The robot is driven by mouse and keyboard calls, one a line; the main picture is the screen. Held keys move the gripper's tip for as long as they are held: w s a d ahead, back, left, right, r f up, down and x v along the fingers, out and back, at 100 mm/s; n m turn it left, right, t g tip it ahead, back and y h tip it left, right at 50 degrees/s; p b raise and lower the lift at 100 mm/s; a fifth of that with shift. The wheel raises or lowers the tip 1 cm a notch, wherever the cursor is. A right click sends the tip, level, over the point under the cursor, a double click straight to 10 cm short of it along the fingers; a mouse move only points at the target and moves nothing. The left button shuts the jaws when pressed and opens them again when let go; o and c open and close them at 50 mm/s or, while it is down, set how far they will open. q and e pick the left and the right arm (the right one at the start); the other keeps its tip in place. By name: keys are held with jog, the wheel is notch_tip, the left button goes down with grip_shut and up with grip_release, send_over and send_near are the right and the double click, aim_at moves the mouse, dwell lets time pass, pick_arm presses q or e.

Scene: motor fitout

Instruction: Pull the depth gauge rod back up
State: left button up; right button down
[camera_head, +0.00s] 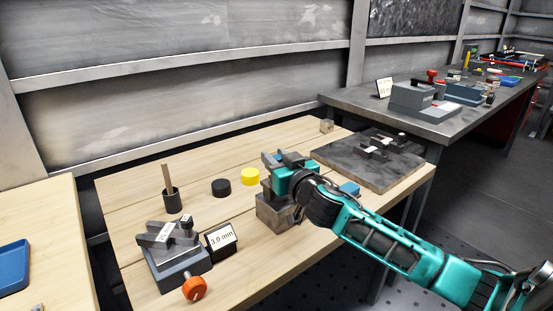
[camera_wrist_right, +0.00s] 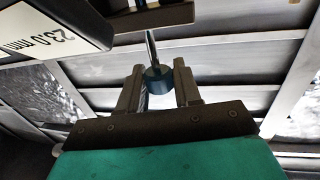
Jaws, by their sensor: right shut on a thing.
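My right gripper (camera_head: 284,162) is over the wooden bench, above a grey-brown block (camera_head: 272,216). In the right wrist view the two fingers (camera_wrist_right: 157,80) close on the dark blue knob (camera_wrist_right: 156,80) of the depth gauge rod (camera_wrist_right: 151,46). The thin rod runs from the knob toward a dark body (camera_wrist_right: 150,18) at the top of that view. In the head view the gripper and wrist hide the rod, and its depth cannot be told. My left gripper is not in view.
A card reading 23.0 mm (camera_wrist_right: 45,25) is close by in the wrist view. A dark plate (camera_head: 340,152) with metal parts lies right. Black (camera_head: 221,187) and yellow (camera_head: 250,176) pucks, a 3.0 mm card (camera_head: 221,239) and a fixture with an orange knob (camera_head: 194,288) stand left.

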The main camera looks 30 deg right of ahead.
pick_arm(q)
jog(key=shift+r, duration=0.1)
pick_arm(e)
notch_tip(320, 180, up, 2)
jog(key=shift+r+p, duration=0.25)
jog(key=shift+p, duration=1)
jog(key=shift+r, duration=0.2)
jog(key=c, duration=0.9)
grip_release()
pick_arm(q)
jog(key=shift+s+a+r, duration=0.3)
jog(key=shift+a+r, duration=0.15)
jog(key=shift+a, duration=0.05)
pick_arm(e)
jog(key=shift+f, duration=0.1)
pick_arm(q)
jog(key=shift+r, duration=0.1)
pick_arm(e)
jog(key=shift+s, duration=0.25)
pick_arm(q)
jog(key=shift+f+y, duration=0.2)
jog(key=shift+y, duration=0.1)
pick_arm(e)
jog(key=s+a, duration=0.1)
jog(key=s, duration=1.1)
jog(key=shift+s+a, duration=0.15)
jog(key=shift+a, duration=0.1)
